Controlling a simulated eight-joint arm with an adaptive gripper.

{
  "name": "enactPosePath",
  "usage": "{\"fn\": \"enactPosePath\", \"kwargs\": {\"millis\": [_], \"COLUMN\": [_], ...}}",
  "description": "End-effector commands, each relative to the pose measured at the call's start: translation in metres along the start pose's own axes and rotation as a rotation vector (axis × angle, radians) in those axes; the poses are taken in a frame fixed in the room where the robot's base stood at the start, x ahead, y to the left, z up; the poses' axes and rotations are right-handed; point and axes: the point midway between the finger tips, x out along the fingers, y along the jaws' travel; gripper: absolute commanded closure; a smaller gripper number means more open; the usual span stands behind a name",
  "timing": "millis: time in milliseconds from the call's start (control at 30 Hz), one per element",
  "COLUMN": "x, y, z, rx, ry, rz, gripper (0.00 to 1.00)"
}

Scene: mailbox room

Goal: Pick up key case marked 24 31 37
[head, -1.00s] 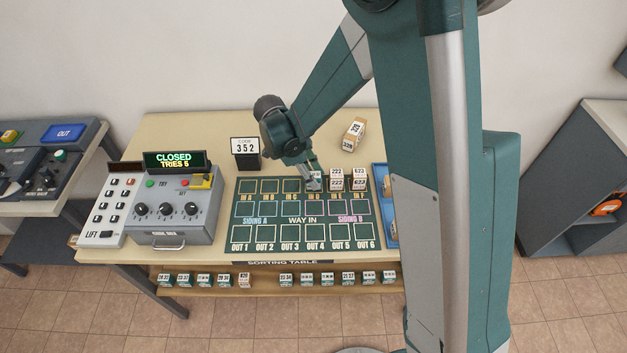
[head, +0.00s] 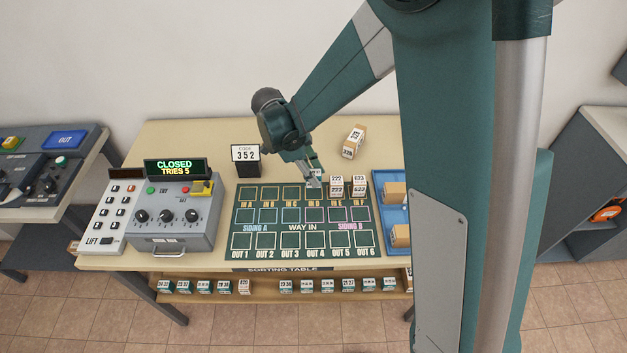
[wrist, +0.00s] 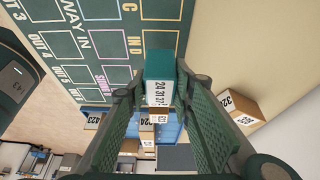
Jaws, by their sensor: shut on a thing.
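The key case marked 24 31 37 (wrist: 159,65) is a small teal block with a white number label, seen in the wrist view. My gripper (wrist: 160,95) is shut on it, with one finger on each side. In the head view my gripper (head: 314,183) is over the IN D area of the green sorting mat (head: 270,222). Only a small pale part of the case shows there, mostly hidden by the fingers. The case appears a little above the mat, but the gap is hard to judge.
Boxes marked 222 (head: 336,186) and 623 (head: 359,184) stand just right of my gripper. Another box (head: 354,140) lies behind. Several cases line the lower shelf.

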Motion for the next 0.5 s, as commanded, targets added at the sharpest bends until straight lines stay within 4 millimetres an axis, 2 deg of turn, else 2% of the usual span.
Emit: {"fn": "enactPosePath", "kwargs": {"millis": [100,300,500], "x": [-0.017,-0.038,-0.049], "y": [0.0,0.0,0.0], "z": [-0.007,-0.016,-0.02], "rx": [0.0,0.0,0.0], "ry": [0.0,0.0,0.0], "rz": [0.0,0.0,0.0], "gripper": [0.89,0.89,0.89]}}
